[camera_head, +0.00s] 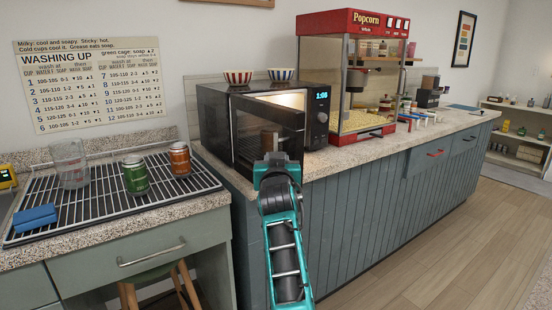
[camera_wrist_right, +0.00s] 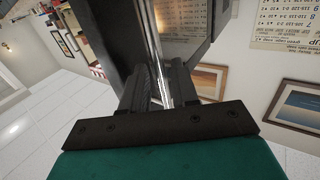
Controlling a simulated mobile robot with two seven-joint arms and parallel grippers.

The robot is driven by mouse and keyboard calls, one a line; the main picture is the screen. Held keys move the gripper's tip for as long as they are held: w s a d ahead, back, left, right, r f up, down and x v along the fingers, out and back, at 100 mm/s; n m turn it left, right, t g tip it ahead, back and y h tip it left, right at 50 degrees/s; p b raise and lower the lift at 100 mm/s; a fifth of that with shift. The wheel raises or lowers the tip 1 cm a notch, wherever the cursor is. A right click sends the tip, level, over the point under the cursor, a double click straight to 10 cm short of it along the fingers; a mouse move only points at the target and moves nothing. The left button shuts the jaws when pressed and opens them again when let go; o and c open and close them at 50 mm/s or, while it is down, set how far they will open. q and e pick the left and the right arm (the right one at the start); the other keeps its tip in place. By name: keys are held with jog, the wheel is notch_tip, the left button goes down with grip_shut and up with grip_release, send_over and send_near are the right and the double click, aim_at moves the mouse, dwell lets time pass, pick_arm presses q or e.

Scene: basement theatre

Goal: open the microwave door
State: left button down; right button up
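The black microwave (camera_head: 215,120) stands on the speckled counter, with a lit clock panel at its right. Its door (camera_head: 297,120) is ajar, swung partly outward, and the warm-lit interior shows above and behind the door's top edge. My right gripper (camera_head: 274,158) is at the front of the door. In the right wrist view, the fingers of the right gripper (camera_wrist_right: 158,88) lie on both sides of a thin silvery bar (camera_wrist_right: 156,45), seemingly the door's handle. The contact itself is partly hidden. My left gripper is not in view.
Two striped bowls (camera_head: 238,77) sit on the microwave. A red popcorn machine (camera_head: 365,75) stands close to its right. The floor (camera_head: 440,240) to the right is clear.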

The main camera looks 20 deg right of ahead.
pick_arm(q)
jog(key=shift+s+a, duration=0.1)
pick_arm(e)
jog(key=v, duration=0.6)
jog(key=shift+r, duration=0.1)
jog(key=shift+w, duration=0.1)
